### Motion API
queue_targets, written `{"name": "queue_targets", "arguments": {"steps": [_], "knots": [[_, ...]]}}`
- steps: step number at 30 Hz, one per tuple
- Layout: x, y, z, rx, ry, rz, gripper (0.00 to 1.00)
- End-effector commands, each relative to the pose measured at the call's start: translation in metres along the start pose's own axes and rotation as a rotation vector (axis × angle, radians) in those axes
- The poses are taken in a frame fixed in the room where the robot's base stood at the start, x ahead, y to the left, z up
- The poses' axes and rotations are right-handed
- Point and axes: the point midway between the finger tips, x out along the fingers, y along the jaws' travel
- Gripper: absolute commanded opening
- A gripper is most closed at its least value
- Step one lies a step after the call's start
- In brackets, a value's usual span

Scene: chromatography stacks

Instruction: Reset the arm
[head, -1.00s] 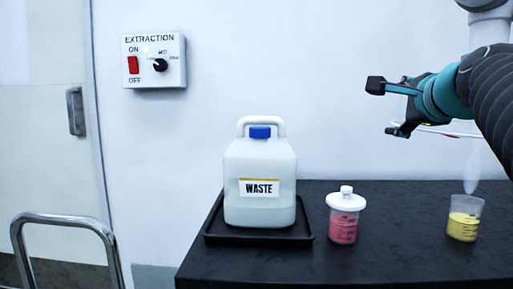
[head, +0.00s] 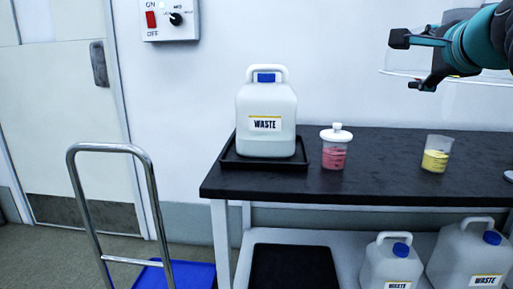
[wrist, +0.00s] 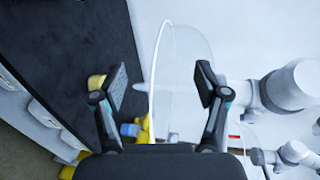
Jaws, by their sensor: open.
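My gripper (head: 409,62) is at the upper right of the head view, high above the right part of the black bench. Its two fingers are spread and nothing is between them. In the wrist view the fingers (wrist: 162,83) stand wide apart at left and right, with a clear curved sheet with a white rim (wrist: 175,70) showing beyond them. The rim of a clear piece (head: 398,75) also crosses by the fingers in the head view. I cannot tell whether it touches them. Most of my arm is cut off by the right edge.
On the bench (head: 390,190) stand a waste jug (head: 266,105) on a black tray (head: 235,163), a lidded cup of red liquid (head: 334,150) and a yellow-filled beaker (head: 436,155). Waste jugs (head: 390,265) sit on the lower shelf. A cart handle (head: 72,190) rises at left.

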Motion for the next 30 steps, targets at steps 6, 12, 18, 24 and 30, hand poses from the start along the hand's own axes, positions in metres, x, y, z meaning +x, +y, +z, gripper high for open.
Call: {"name": "queue_targets", "arguments": {"steps": [6, 12, 18, 24, 30], "knots": [[0.007, 0.028, -0.001, -0.186, -0.003, 0.076, 0.74], [0.014, 0.087, -0.010, -0.402, -0.016, 0.217, 0.74], [0.004, 0.179, -0.001, -0.718, -0.122, 0.419, 0.74], [-0.035, 0.298, 0.031, -1.118, -0.372, 0.627, 0.74], [-0.092, 0.395, 0.060, -1.431, -0.634, 0.735, 0.74]]}}
